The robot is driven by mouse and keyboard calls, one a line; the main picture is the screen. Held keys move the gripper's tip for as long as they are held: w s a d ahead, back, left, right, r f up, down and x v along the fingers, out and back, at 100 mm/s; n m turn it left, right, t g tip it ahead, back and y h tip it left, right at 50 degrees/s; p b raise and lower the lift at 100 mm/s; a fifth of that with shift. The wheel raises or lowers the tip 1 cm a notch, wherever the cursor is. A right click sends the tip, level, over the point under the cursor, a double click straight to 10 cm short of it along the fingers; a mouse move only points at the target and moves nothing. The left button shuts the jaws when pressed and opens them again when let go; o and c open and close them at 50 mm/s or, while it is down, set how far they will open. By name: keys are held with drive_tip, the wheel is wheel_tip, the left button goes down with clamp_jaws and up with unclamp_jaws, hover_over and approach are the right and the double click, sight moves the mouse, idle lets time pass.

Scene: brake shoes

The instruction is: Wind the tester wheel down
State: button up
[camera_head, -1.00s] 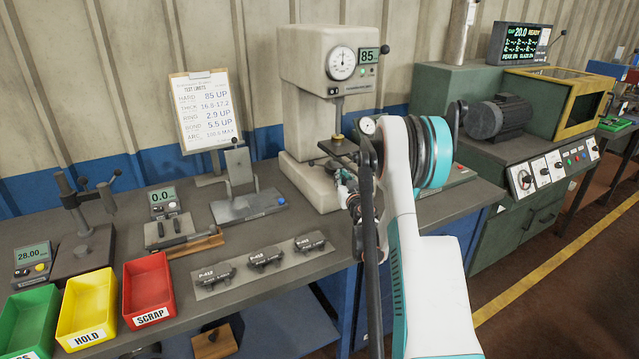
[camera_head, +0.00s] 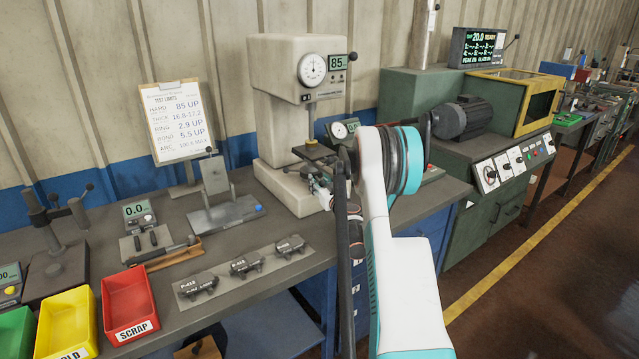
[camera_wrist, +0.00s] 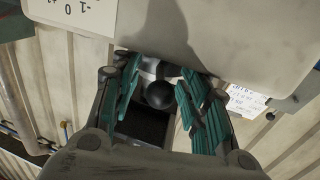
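The cream hardness tester (camera_head: 276,105) stands on the bench, with a round dial (camera_head: 312,69) and a small display reading 85. Below its head, a slim spindle reaches down to a dark table plate (camera_head: 316,153). The tester wheel cannot be made out clearly; my gripper and arm cover the area below the plate. My gripper (camera_head: 321,188) is at the tester, just under that plate. In the wrist view, its teal-padded fingers (camera_wrist: 160,101) are apart, on either side of a dark round knob (camera_wrist: 159,94). Whether the pads touch the knob cannot be told.
Several brake shoes lie on a grey strip (camera_head: 216,280) at the bench front. Red (camera_head: 131,306) and yellow (camera_head: 68,325) bins stand at the left. A fixture (camera_head: 222,205) stands left of the tester. A green machine with a motor (camera_head: 462,118) stands to the right.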

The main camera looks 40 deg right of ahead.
drive_tip(key=v, duration=1.2)
drive_tip(key=shift+c, duration=0.6)
